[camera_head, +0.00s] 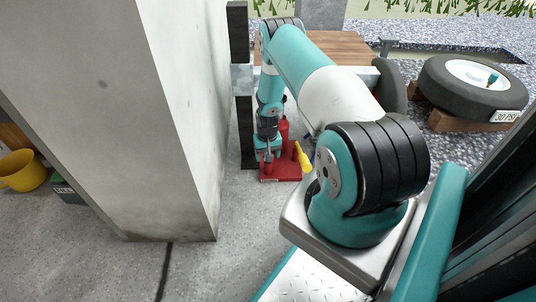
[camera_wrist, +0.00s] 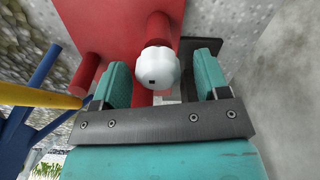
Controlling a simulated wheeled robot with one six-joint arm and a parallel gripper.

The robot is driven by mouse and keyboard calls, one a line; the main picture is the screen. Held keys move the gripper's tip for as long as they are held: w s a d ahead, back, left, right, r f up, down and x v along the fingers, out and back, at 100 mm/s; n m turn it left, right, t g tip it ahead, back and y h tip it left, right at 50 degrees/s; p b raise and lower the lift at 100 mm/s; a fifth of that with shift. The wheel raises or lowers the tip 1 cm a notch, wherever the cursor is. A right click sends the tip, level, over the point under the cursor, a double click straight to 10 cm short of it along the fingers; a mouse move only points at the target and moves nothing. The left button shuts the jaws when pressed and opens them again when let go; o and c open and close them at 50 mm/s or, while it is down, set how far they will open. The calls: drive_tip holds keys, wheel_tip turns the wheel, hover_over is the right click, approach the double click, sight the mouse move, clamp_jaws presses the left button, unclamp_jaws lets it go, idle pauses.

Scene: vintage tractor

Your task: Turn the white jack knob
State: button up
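The white jack knob (camera_wrist: 158,68) shows in the wrist view, a rounded lobed knob with a small dark square on its face. It sits on the end of a red stub of the red jack (camera_wrist: 110,30). My gripper (camera_wrist: 165,85) has its two teal fingers apart, one on each side of the knob, with a visible gap on both sides. In the head view, my gripper (camera_head: 268,148) points down at the red jack (camera_head: 281,172) on the floor. The knob cannot be made out in the head view.
A yellow handle (camera_head: 302,156) sticks up at the jack's right; it also shows in the wrist view (camera_wrist: 35,96). A white pillar (camera_head: 165,110) stands close on the left. A tyre (camera_head: 470,85) rests on wooden blocks at right. A yellow bucket (camera_head: 22,170) is far left.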

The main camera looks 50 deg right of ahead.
wheel_tip(320, 180, up, 17)
drive_tip(key=p, duration=0.8)
drive_tip(key=shift+r, duration=0.2)
